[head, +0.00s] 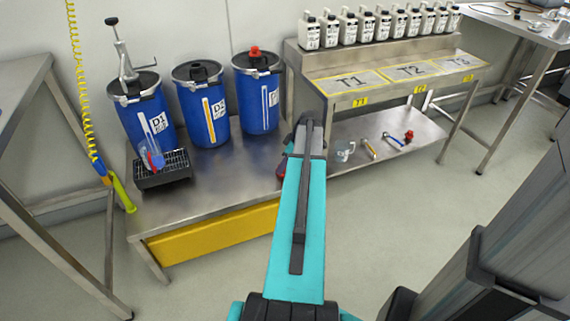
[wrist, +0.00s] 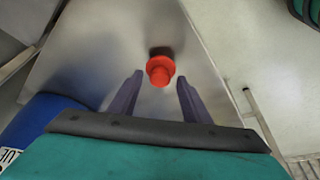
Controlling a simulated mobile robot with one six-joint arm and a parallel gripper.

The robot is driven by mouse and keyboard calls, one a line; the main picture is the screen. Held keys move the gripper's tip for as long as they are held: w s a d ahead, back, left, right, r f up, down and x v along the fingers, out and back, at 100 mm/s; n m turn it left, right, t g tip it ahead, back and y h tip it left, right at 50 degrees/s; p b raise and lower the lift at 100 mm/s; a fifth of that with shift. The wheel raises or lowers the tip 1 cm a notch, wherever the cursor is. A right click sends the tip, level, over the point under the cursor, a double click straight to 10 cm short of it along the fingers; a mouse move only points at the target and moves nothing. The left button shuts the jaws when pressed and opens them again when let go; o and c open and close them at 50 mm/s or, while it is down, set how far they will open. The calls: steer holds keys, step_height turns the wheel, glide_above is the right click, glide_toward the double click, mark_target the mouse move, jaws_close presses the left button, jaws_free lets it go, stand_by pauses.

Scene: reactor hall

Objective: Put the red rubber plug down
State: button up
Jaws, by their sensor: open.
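In the wrist view a red rubber plug (wrist: 160,68) with a round flange stands on the bare metal bench top (wrist: 95,60), with a dark shadow beside it. My gripper (wrist: 159,80) is open, its two dark fingers apart on either side of the plug, with visible gaps and no contact that I can see. In the head view my arm hides the gripper and most of this spot on the metal bench (head: 225,185). Only a small reddish patch shows at the arm's left edge, too small to make out.
Blue drums D1 (head: 147,120), D2 (head: 202,108) and a third (head: 257,97) with a red plug (head: 254,50) on its lid stand at the bench's back. A black grated tray (head: 163,172) sits at left. Another red item (head: 409,136) lies on the right-hand shelf.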

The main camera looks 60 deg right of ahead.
steer(key=p+v, duration=0.2)
steer(key=v, duration=0.9)
steer(key=shift+s+r, duration=0.2)
steer(key=shift+r, duration=0.05)
steer(key=shift+w, duration=0.1)
